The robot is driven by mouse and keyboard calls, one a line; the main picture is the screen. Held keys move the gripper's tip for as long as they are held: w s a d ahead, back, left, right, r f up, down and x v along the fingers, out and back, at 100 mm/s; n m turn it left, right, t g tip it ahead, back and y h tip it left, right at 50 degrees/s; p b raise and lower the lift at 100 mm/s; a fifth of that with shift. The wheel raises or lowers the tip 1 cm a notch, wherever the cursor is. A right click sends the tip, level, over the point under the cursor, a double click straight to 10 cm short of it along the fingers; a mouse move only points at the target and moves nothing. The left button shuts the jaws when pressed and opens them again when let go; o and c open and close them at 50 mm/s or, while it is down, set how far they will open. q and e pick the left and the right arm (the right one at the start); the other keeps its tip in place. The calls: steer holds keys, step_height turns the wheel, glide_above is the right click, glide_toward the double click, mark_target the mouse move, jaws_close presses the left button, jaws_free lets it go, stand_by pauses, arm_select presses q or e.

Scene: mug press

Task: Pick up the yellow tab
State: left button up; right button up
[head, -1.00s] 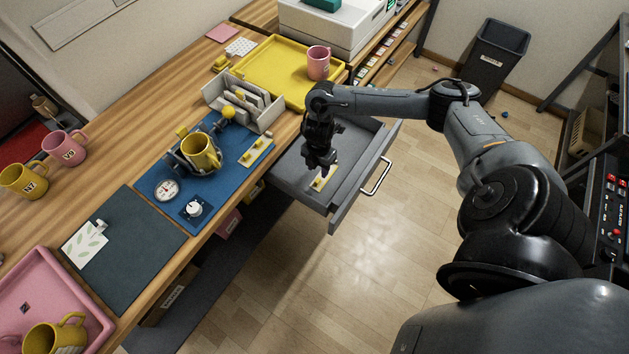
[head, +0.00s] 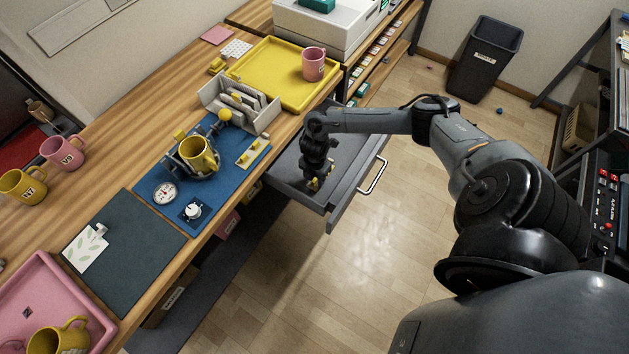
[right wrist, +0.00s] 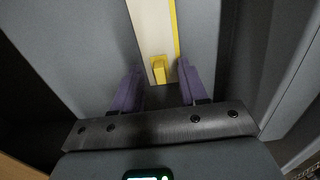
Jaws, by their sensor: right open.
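The yellow tab (right wrist: 158,70) is a small upright block on a pale plate (right wrist: 152,25) with a yellow edge. In the right wrist view it lies between the two purple-grey fingers of my right gripper (right wrist: 158,82), with a gap on each side. In the head view the right gripper (head: 313,180) points down into the open grey drawer (head: 345,170), and a bit of yellow (head: 314,185) shows at its fingertips. The gripper mostly hides the plate there. My right gripper is open and empty. My left gripper is not in view.
The drawer's front wall and metal handle (head: 373,176) stand right of the gripper. The wooden counter edge is to its left. On the counter are a blue mat (head: 225,178) with a mug fixture, a grey divider rack (head: 240,102) and a yellow tray (head: 262,56).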

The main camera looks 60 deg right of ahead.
jaws_close()
stand_by(0.3)
steer(key=shift+r, duration=0.15)
